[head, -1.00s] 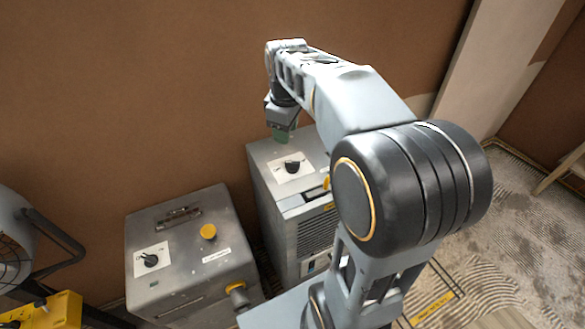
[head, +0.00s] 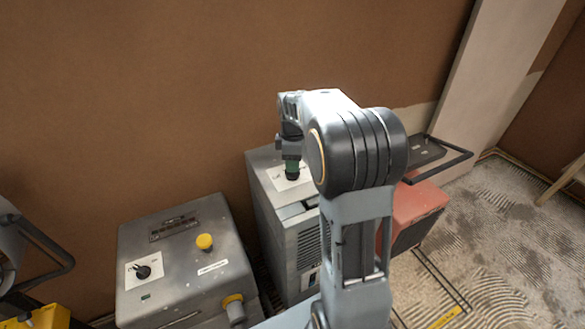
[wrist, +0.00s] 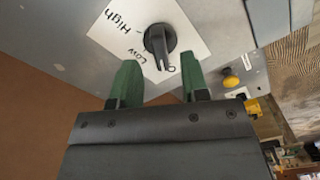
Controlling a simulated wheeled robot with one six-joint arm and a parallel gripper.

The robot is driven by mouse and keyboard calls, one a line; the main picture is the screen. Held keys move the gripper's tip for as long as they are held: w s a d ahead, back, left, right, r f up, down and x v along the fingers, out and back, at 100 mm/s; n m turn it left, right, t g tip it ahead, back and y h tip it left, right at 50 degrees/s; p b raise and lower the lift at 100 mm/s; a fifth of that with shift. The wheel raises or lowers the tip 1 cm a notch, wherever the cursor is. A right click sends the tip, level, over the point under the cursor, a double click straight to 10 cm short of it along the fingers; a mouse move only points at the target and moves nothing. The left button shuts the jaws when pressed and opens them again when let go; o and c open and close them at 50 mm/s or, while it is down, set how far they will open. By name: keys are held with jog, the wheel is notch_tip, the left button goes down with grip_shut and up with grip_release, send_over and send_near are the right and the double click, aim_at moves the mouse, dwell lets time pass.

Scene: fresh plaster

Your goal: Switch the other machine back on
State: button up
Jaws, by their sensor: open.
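The right grey machine (head: 262,205) stands by the wall with a white dial plate (head: 279,181) on top. In the wrist view its black knob (wrist: 160,42) sits on the plate (wrist: 115,28), marked High, Low and a partly hidden word starting with O. The knob's bar lies toward the Low and O side; its exact setting is unclear. My gripper (head: 291,166), with green fingertips (wrist: 160,82), is open above the plate. The knob shows just beyond the gap between the fingers; I cannot tell if they touch it. The left grey machine (head: 180,285) has its own black knob (head: 143,272).
The left machine has a yellow button (head: 205,242). A red machine (head: 418,205) with a black handle stands at right, partly behind my arm. A fan (head: 8,265) and yellow object (head: 40,317) are at left.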

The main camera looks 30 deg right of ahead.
jog(key=shift+f, duration=1.45)
grip_shut()
